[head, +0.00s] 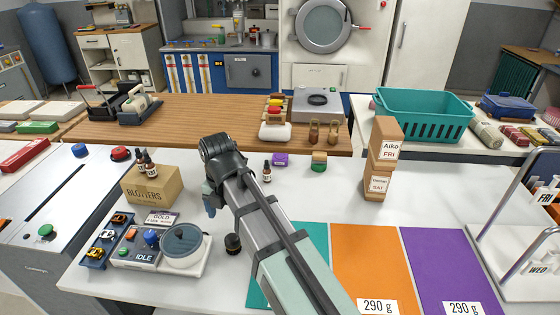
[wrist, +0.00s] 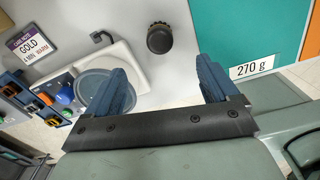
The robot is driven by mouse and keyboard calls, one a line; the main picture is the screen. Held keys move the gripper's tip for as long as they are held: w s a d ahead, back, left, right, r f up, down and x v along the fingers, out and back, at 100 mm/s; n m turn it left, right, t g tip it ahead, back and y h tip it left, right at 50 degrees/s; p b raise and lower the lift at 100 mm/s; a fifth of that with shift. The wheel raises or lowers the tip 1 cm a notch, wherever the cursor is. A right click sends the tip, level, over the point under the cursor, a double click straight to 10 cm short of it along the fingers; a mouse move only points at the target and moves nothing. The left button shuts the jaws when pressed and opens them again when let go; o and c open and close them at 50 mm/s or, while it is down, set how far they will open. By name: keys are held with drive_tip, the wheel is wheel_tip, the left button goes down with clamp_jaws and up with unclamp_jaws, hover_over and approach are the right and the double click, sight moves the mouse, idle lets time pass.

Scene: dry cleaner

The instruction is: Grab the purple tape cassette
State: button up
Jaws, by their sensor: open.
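A small purple block (head: 280,159), which looks like the purple tape cassette, lies on the white table close to the wooden counter's front edge. It is too small for me to make out detail. My gripper (head: 209,200) hangs over the white table, to the left of and nearer than the purple block. Only part of it shows there, behind my arm. In the wrist view my gripper (wrist: 165,83) has its two blue fingers wide apart with nothing between them. The purple block is not in the wrist view.
A blotters box (head: 152,186), a device with a round lid (head: 184,246) and a black knob (head: 233,243) are near my gripper. Stacked boxes (head: 381,165) stand right.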

drive_tip(key=m, duration=1.6)
hover_over(280, 156)
wheel_tip(280, 156, down, 13)
drive_tip(key=shift+r, duration=0.2)
drive_tip(key=shift+c, duration=0.5)
drive_tip(key=c, duration=1)
